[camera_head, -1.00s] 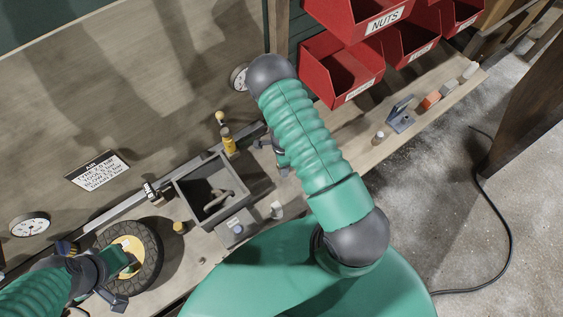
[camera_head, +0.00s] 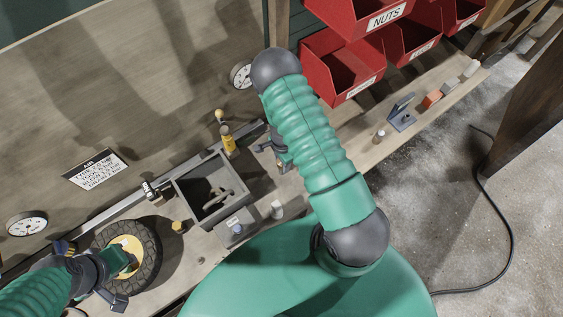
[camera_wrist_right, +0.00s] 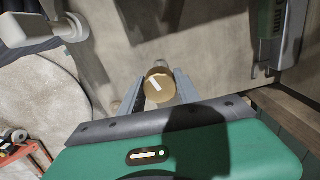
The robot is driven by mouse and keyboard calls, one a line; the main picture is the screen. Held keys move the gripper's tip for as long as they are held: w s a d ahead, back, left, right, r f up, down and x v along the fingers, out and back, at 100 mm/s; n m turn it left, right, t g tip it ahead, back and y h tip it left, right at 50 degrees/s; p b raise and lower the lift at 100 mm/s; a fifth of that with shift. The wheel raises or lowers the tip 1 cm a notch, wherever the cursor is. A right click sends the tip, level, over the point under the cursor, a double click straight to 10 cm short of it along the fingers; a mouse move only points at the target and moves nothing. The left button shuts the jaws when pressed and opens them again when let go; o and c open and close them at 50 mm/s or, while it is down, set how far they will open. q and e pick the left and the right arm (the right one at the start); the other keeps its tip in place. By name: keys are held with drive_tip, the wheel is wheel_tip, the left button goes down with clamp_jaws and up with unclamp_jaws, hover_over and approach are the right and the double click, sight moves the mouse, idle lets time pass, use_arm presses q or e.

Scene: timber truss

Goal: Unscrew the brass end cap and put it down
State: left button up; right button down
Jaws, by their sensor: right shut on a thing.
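The brass end cap (camera_wrist_right: 158,88) shows in the right wrist view as a round gold face with a white mark. My right gripper (camera_wrist_right: 159,80) has its two grey fingers on either side of the cap and is shut on it. In the head view my right gripper (camera_head: 271,148) is at the bench rail, partly behind my arm, and the cap cannot be made out there. My left gripper (camera_head: 122,272) is at the yellow hub of a black-tyred wheel (camera_head: 150,252); its finger opening is unclear.
A grey tray (camera_head: 183,193) holding small parts stands on the bench, left of my right gripper. Red bins (camera_head: 340,72) hang at the upper right. A pressure gauge (camera_head: 241,74) is near my right arm.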

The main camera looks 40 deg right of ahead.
drive_tip(key=n, duration=0.2)
drive_tip(key=n+b, duration=0.1)
drive_tip(key=shift+f+n, duration=0.4)
drive_tip(key=n, duration=0.2)
drive_tip(key=shift+r+n, duration=0.15)
drive_tip(key=shift+n, duration=0.15)
use_arm(q)
drive_tip(key=shift+s+x, duration=0.25)
drive_tip(key=shift+x, duration=0.9)
use_arm(e)
drive_tip(key=shift+r+n, duration=0.25)
drive_tip(key=shift+n, duration=0.75)
use_arm(q)
drive_tip(key=shift+f, duration=0.1)
use_arm(e)
drive_tip(key=n, duration=0.1)
drive_tip(key=n+b, duration=0.1)
drive_tip(key=n, duration=0.1)
drive_tip(key=shift+f+n, duration=0.2)
drive_tip(key=shift+n, duration=0.1)
drive_tip(key=n, duration=0.3)
drive_tip(key=shift+r+n+b, duration=0.1)
drive_tip(key=shift+n+b, duration=0.2)
drive_tip(key=shift+b, duration=0.1)
use_arm(q)
drive_tip(key=shift+f, duration=0.75)
use_arm(e)
drive_tip(key=n, duration=0.4)
drive_tip(key=shift+d+r, duration=0.1)
drive_tip(key=shift+r, duration=0.05)
